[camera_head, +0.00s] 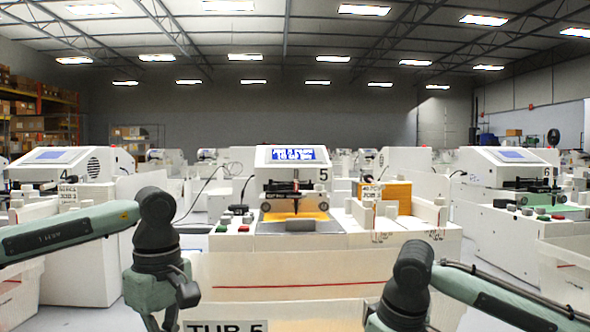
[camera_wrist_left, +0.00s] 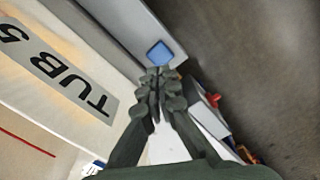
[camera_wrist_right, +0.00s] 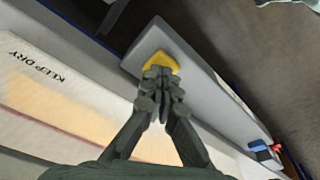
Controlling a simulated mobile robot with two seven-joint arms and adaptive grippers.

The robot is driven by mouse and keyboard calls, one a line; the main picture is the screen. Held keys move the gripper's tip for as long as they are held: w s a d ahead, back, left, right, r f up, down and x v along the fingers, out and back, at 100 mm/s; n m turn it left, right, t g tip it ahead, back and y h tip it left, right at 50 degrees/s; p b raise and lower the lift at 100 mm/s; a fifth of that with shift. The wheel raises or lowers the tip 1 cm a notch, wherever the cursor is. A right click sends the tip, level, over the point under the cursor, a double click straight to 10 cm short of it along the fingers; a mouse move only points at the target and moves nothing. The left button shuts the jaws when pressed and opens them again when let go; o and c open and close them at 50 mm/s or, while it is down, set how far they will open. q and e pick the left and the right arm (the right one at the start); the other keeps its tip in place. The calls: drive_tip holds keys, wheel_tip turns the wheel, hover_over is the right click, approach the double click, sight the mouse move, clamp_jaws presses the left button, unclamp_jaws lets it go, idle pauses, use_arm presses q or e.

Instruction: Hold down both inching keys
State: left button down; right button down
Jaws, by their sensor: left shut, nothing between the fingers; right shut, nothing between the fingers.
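A blue key (camera_wrist_left: 160,53) sits on a grey strip in the left wrist view. The closed fingertips of my left gripper (camera_wrist_left: 154,76) are at its near edge. A yellow key (camera_wrist_right: 160,62) sits on a grey strip in the right wrist view. The closed fingertips of my right gripper (camera_wrist_right: 160,78) overlap its near edge. I cannot tell whether either tip touches its key or whether either key is pressed. Both grippers are empty.
Plotter 5 (camera_head: 292,170) stands ahead with a lit screen and an orange sheet. A tub labelled "TUB 5" (camera_head: 240,280) is below it, between my arms. A red part (camera_wrist_left: 213,98) shows in the left wrist view. Blue and red parts (camera_wrist_right: 262,147) show in the right.

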drive_tip(key=shift+r+p, duration=1.35)
drive_tip(key=shift+p, duration=0.35)
drive_tip(key=shift+r, duration=2.15)
